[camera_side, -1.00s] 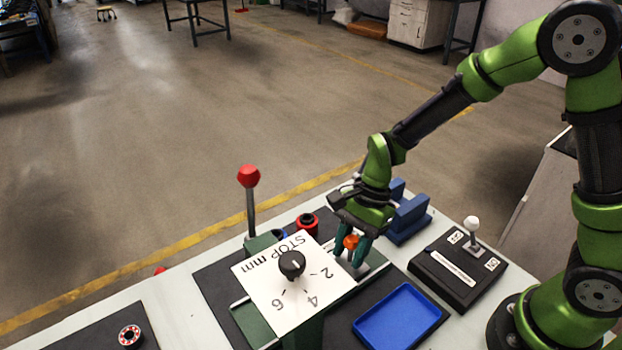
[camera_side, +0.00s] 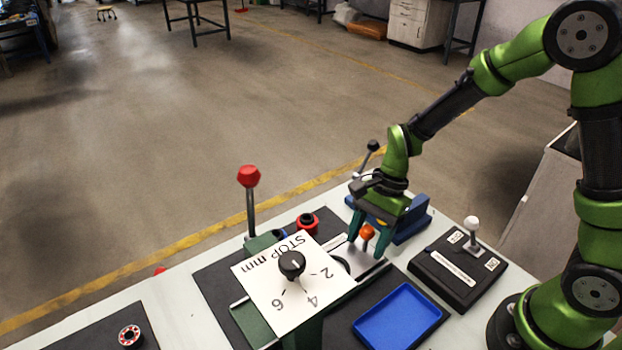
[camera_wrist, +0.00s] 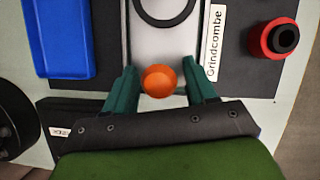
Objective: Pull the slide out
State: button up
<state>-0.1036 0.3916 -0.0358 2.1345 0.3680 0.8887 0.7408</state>
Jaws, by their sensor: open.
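The slide is a pale metal plate (camera_side: 362,260) with an orange knob (camera_side: 367,232) on its outer end. It sticks out from under the white dial plate (camera_side: 270,290) of the green station. In the wrist view the slide (camera_wrist: 165,45) carries a dark ring, partly cut off by the top edge. My gripper (camera_side: 368,238) is open, with one finger on each side of the orange knob (camera_wrist: 159,80). In the wrist view a gap shows between the knob and at least the right finger of my gripper (camera_wrist: 162,90).
A blue tray (camera_side: 398,318) lies in front. A black box with a white-knobbed lever (camera_side: 472,230) stands to the right. Blue blocks (camera_side: 415,222) are close behind my gripper. A red-knobbed lever (camera_side: 249,178) and a red-black ring part (camera_side: 307,223) are to the left.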

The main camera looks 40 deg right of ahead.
jog(key=v, duration=1.7)
jog(key=s+r+n+t+h, duration=0.2)
jog(key=s+r+n+t, duration=0.2)
jog(key=s+n+t, duration=0.4)
jog(key=shift+s+d+r+n, duration=0.15)
jog(key=shift+s+r+n, duration=0.25)
jog(key=shift+s+n, duration=1.2)
jog(key=shift+w+n, duration=0.3)
